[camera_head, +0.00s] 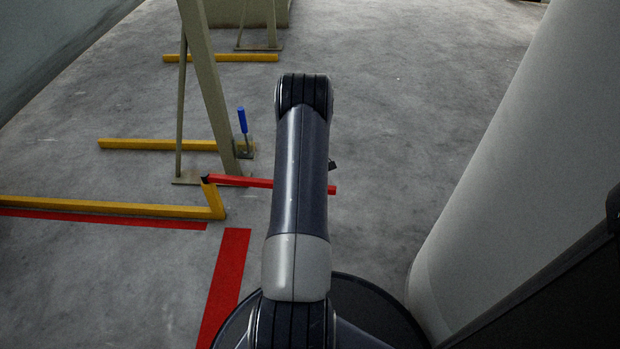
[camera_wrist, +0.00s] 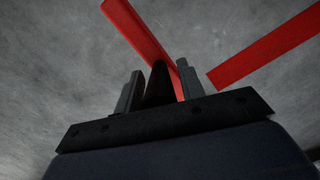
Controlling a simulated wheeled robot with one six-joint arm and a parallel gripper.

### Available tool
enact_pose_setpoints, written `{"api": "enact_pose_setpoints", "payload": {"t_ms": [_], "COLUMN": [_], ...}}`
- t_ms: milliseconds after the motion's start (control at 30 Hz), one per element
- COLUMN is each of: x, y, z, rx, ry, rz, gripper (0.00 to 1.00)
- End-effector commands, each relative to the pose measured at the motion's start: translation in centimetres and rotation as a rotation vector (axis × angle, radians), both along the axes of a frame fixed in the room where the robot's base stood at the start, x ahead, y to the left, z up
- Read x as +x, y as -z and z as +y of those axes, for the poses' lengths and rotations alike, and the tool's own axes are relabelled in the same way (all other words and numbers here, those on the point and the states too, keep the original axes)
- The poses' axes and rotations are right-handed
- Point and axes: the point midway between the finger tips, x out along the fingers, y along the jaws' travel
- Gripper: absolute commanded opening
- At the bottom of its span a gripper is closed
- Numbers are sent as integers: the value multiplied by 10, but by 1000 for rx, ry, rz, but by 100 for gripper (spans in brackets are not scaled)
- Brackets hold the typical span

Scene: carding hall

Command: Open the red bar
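The red bar (camera_head: 250,182) is a thin barrier arm reaching right from the end of a low yellow rail in the head view. Its middle is hidden behind my arm, and its free end shows to the right of it. In the wrist view the red bar (camera_wrist: 138,28) slants down from the top left toward my fingers. My gripper (camera_wrist: 159,76) has its two fingers apart, with a dark tapered piece between them. The bar's lower part passes behind the fingers near the right one; I cannot tell whether they touch. The head view mostly hides my gripper.
Yellow rails (camera_head: 110,207) run along the floor at left. A leaning metal frame (camera_head: 205,85) stands behind the bar, near a blue-handled lever (camera_head: 243,120). Red stripes (camera_head: 228,275) mark the floor. A large pale cylinder (camera_head: 510,170) blocks the right. Open floor lies beyond.

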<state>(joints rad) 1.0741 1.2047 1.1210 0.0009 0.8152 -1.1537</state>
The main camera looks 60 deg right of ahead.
Motion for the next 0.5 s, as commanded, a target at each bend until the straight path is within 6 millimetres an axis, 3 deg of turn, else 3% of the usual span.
{"api": "enact_pose_setpoints", "payload": {"t_ms": [333, 500], "x": [0, 0], "y": [-3, -26], "z": [0, 0], "rx": [0, -2], "ry": [-1, -1], "rz": [1, 0], "gripper": [44, 44]}}
